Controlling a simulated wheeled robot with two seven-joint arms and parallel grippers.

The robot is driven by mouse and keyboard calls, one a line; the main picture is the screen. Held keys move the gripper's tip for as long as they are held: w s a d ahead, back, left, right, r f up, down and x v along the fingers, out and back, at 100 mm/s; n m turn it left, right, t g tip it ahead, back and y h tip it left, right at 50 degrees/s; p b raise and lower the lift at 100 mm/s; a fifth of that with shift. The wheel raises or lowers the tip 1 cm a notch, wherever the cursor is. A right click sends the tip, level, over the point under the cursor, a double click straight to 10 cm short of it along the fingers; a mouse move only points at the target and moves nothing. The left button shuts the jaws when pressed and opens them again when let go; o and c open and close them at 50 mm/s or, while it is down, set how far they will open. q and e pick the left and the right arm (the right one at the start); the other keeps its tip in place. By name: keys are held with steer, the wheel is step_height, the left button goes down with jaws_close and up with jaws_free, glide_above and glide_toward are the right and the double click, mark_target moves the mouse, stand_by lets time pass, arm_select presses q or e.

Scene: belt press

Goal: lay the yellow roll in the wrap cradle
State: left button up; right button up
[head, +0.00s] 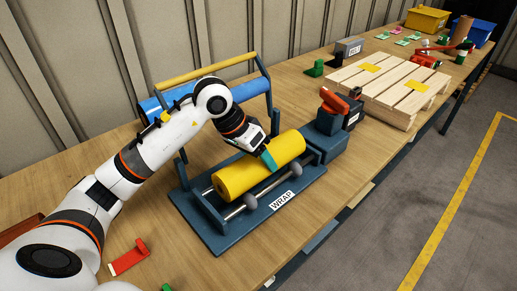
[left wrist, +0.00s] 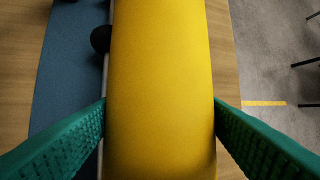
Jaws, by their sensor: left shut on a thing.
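The yellow roll (head: 258,165) is a thick cylinder lying level over the blue wrap cradle (head: 222,243), along its metal rollers (head: 262,192). I cannot tell whether it touches the rollers or hangs just above them. My left gripper (head: 268,158) comes down from above and is shut across the roll's middle. In the left wrist view the green fingers (left wrist: 160,125) lie on both sides of the roll (left wrist: 160,70). The cradle's blue base (left wrist: 65,70) shows to its left there. My right gripper is not in view.
A blue roll (head: 245,88) hangs on a frame behind the cradle. Blue blocks with a red handle (head: 335,100) stand at its right end. A wooden pallet (head: 385,85), a grey box (head: 349,47) and bins lie farther right. A red-and-white item (head: 130,258) lies at front left.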

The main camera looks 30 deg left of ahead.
arm_select(q)
steer(key=shift+r, duration=0.15)
steer(key=o, duration=1.8)
steer(key=shift+s, duration=0.1)
steer(key=shift+c, duration=0.2)
steer(key=v, duration=1.1)
steer(key=shift+a+r+b, duration=0.15)
steer(key=shift+r+b, duration=0.2)
steer(key=shift+b, duration=0.1)
steer(key=shift+s, duration=0.15)
